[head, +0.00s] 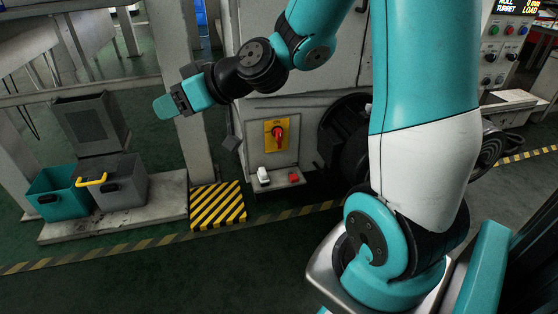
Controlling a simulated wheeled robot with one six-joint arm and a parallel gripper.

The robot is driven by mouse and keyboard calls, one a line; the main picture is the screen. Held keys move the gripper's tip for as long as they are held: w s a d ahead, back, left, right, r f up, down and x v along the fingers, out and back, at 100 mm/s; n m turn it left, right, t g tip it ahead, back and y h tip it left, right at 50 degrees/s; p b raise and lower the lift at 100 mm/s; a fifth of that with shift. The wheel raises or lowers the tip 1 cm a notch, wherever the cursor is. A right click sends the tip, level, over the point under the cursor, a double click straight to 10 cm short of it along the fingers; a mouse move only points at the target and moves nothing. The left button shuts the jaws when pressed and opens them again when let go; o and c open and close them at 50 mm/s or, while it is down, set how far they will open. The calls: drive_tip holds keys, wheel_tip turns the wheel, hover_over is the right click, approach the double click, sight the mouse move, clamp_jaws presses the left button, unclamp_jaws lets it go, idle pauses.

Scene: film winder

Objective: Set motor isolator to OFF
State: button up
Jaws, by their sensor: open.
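The motor isolator (277,134) is a red rotary knob on a yellow plate, on the front of the low machine cabinet. The knob looks roughly upright, but its markings are too small to read. My gripper (167,107) is up and to the left of the isolator, pointing left and away from it. It is apart from everything, and nothing shows between its fingers.
A white item (263,176) and a red item (293,177) sit below the isolator. A black-and-yellow striped block (217,205) stands left of them. A teal bin (55,192) and a grey bin (121,186) stand on a low platform at left. Floor in front is clear.

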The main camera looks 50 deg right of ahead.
drive_tip(key=w+d+f+m+t+h+b, duration=0.3)
drive_tip(key=w+d+f+t+h+b, duration=0.1)
drive_tip(key=d+f+b, duration=0.8)
drive_tip(key=m+h+b, duration=0.8)
drive_tip(key=h+b, duration=0.5)
drive_tip(key=b, duration=0.2)
approach(280, 137)
drive_tip(key=p+x, duration=0.2)
drive_tip(key=p, duration=0.4)
drive_tip(key=r+p+x, duration=0.1)
drive_tip(key=p+x, duration=0.2)
drive_tip(key=p, duration=0.3)
drive_tip(key=x, duration=0.1)
drive_tip(key=p+x, duration=0.1)
drive_tip(key=x, duration=0.3)
drive_tip(key=shift+w+f, duration=0.15)
drive_tip(key=shift+f, duration=0.25)
drive_tip(key=shift+w+d, duration=0.35)
drive_tip(key=shift+w, duration=0.05)
drive_tip(key=c, duration=0.6)
